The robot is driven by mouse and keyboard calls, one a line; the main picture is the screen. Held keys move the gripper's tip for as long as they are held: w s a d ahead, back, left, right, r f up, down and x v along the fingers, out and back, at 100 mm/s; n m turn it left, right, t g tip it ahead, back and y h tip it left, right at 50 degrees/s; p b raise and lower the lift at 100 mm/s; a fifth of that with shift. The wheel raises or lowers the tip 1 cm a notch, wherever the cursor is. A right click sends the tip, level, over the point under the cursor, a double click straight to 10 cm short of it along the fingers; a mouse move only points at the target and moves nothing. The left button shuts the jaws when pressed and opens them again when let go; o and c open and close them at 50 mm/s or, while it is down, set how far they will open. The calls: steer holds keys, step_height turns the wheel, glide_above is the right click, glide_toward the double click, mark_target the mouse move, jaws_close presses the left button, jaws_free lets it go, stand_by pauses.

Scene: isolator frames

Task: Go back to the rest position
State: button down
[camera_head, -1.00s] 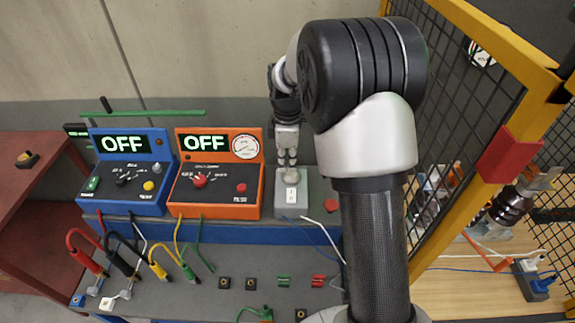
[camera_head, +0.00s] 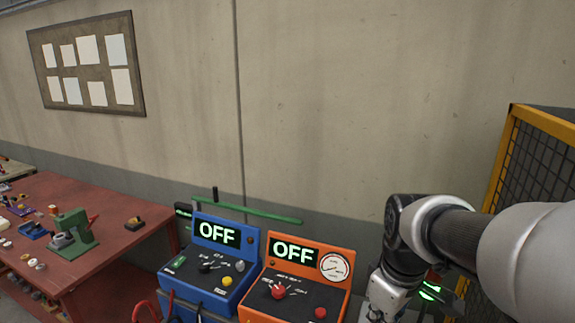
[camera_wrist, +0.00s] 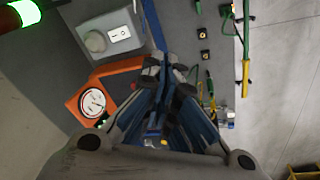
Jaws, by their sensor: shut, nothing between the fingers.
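My gripper (camera_wrist: 166,68) is shut and empty in the wrist view. It points down over the bench with the control boxes, and its fingers cover part of them. In the head view only its upper part shows at the bottom edge, just right of the orange box (camera_head: 291,309); the fingertips are out of frame. My arm reaches in from the right, bent at the wrist.
The blue box (camera_head: 192,282) and the orange box both display OFF. A grey switch box (camera_wrist: 112,38) shows in the wrist view. A red table (camera_head: 95,250) stands at left, a yellow-framed mesh fence (camera_head: 510,150) at right.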

steer(key=s+a+f+m+t+b, duration=0.1)
steer(key=s+a+f+m+b, duration=0.2)
steer(key=s, duration=0.6)
steer(key=s+f+m+t+b, duration=0.1)
steer(key=s+f+m+b, duration=0.25)
steer(key=s, duration=0.45)
steer(key=w+d+r+n+g+p, duration=0.1)
steer(key=w+d+n, duration=0.15)
steer(key=w, duration=0.55)
steer(key=w+d+r+n+p, duration=0.1)
steer(key=w+r+n+p, duration=0.15)
steer(key=w, duration=0.45)
steer(key=w+d+r+n+g, duration=0.1)
steer(key=w+n, duration=0.3)
steer(key=w, duration=0.4)
steer(key=w+d+f+n+p, duration=0.1)
steer(key=w+d+f+n, duration=0.25)
steer(key=w+f, duration=0.3)
steer(key=shift+g, duration=0.4)
steer(key=f+b, duration=0.1)
steer(key=f, duration=0.3)
steer(key=w+f+b, duration=0.1)
steer(key=f, duration=0.3)
steer(key=w+f+b, duration=0.1)
steer(key=f, duration=0.3)
steer(key=shift+w+d+f, duration=0.15)
steer(key=shift+w+f, duration=0.1)
steer(key=shift+p, duration=0.75)
